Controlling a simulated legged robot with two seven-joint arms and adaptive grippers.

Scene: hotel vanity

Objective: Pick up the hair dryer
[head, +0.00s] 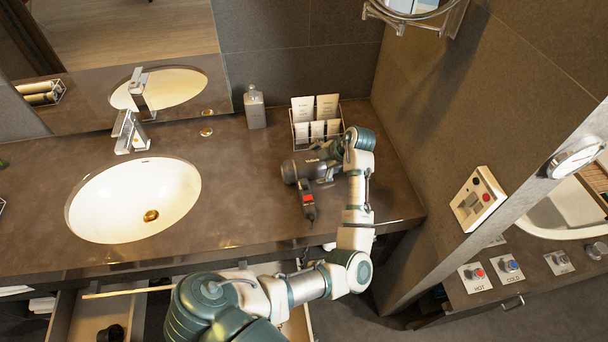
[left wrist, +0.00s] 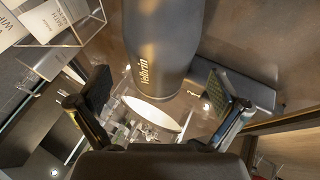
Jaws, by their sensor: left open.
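The dark grey hair dryer (head: 300,170) lies on the brown counter, with its handle and red switch pointing toward the front edge. My left gripper (head: 332,150) is over the far right end of the dryer's barrel and partly hides it. In the left wrist view, the lettered barrel of the hair dryer (left wrist: 163,40) lies ahead between the two spread fingers of my left gripper (left wrist: 160,98). The handle runs off to the right, behind the right finger. I cannot tell whether either finger touches the dryer. My right gripper is not in view.
A wire rack of cards (head: 316,115) stands just behind the dryer and gripper. A grey bottle (head: 255,108) stands by the mirror, and a white sink (head: 135,200) is to the left. The right wall is close. Open drawers show below the counter. The counter between sink and dryer is clear.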

